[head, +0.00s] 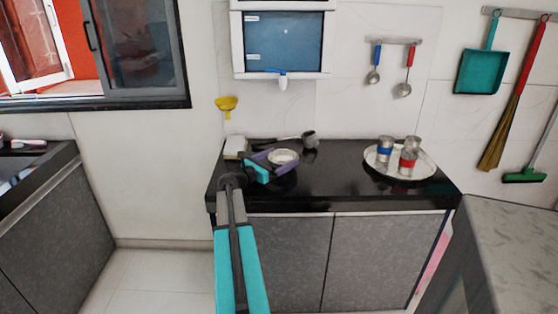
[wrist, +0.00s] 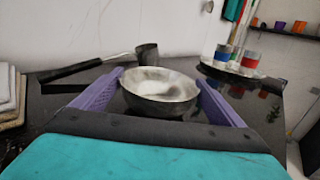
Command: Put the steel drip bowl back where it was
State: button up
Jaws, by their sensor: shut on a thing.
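The steel drip bowl (head: 284,156) is a small round shallow bowl at the left part of the black counter in the head view. In the wrist view the bowl (wrist: 160,88) sits between the two purple fingers, its opening facing up. My gripper (head: 275,161) is shut on the bowl, with a finger on either side in the wrist view (wrist: 160,97). The bowl is level and low at the counter top; I cannot tell if it touches the surface. The water dispenser (head: 284,45) with its tap hangs on the wall above.
A dark long-handled dipper (head: 309,140) lies just behind the bowl. A pale stack (head: 235,147) stands at the counter's left end. Black counter (head: 330,180) is bare between bowl and tray.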

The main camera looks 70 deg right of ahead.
jog(key=shift+f, duration=0.1)
jog(key=o, duration=0.8)
jog(key=v, duration=1.2)
dwell(0.4)
